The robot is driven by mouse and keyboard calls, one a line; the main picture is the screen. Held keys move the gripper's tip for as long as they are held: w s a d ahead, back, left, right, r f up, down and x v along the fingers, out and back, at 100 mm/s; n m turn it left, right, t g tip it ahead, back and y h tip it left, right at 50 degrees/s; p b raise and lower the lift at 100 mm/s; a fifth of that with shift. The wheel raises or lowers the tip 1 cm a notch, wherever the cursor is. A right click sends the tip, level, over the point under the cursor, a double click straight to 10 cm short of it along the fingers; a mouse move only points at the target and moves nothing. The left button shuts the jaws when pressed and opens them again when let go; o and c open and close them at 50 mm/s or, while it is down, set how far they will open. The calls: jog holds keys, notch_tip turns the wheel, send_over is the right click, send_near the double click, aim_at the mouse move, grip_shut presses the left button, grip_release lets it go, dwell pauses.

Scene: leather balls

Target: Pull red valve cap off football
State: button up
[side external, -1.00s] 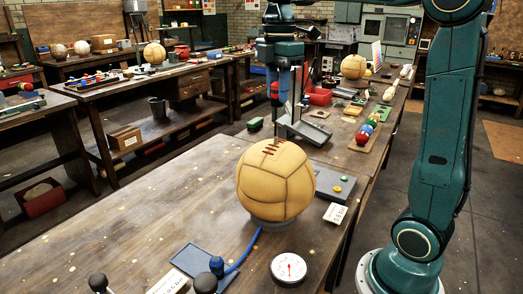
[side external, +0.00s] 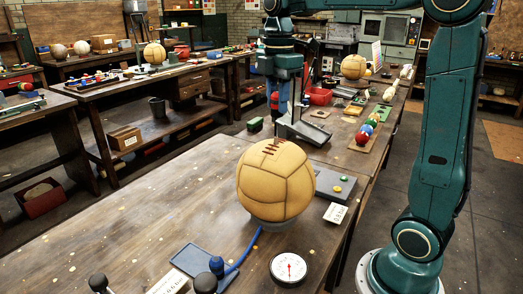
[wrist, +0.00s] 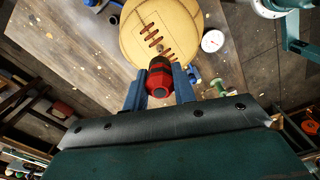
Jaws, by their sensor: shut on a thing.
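The tan leather football (side external: 276,183) with dark laces sits on a grey ring on the near table. In the wrist view the football (wrist: 155,28) lies beyond my fingertips, laces facing me. My gripper (side external: 283,100) is behind and above the ball in the side view. It is shut on the red valve cap (side external: 274,99), which is clear of the ball. In the wrist view the cap (wrist: 159,76) sits between the two blue fingers of my gripper (wrist: 160,86) and covers a small part of the ball. The far finger is partly hidden in the side view.
The table's left half is mostly clear.

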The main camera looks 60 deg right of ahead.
jog(key=shift+f, duration=1.3)
